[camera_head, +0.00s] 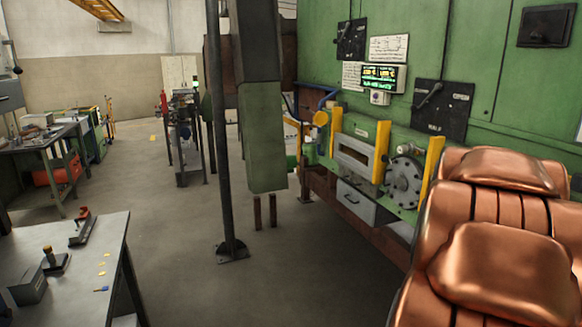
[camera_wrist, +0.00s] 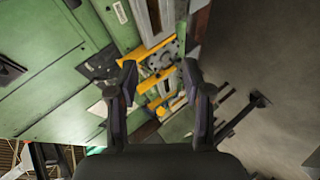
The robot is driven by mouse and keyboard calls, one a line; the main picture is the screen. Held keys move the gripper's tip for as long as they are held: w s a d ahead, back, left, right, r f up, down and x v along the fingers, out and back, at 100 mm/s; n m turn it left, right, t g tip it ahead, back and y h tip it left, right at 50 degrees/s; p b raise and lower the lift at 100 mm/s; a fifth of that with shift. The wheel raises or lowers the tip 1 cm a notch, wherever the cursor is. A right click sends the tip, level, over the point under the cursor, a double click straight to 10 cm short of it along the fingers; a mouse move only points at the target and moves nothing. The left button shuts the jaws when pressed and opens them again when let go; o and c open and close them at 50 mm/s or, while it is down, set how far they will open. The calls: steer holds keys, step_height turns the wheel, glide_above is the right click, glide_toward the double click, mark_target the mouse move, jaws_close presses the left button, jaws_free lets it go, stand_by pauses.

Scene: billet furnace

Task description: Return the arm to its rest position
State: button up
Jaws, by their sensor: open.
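My gripper (camera_wrist: 160,78) shows in the wrist view, with its two dark fingers spread apart and nothing held between them. Beyond the fingertips is the green machine with yellow bars (camera_wrist: 160,75), seen tilted and some way off. My gripper cannot be made out in the camera_head view. That view shows the same machine front, with a yellow bar (camera_head: 381,150) and a round grey flange (camera_head: 403,183), right of centre.
A dark post (camera_head: 223,150) stands on a floor plate, beside a thick green column (camera_head: 264,140). A grey table (camera_head: 75,285) with small tools is at lower left; a workbench (camera_head: 45,140) is behind it. Open floor (camera_head: 175,240) lies between table and post.

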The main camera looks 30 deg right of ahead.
steer(key=w+a+f+y, duration=0.2)
steer(key=a+f, duration=0.2)
steer(key=a, duration=0.5)
steer(key=w+a+f+g+y, duration=0.15)
steer(key=a+f, duration=0.25)
steer(key=a, duration=0.6)
steer(key=w+a+f+y, duration=0.2)
steer(key=a+f+y, duration=0.15)
steer(key=a, duration=0.55)
steer(key=s+a+f+g+y, duration=0.2)
steer(key=s+a, duration=0.5)
steer(key=a, duration=0.4)
steer(key=s+a+f+g+y, duration=0.2)
steer(key=s+a+f, duration=0.2)
steer(key=s+a, duration=0.4)
steer(key=a, duration=0.4)
steer(key=shift+a, duration=0.25)
steer(key=shift+g, duration=0.25)
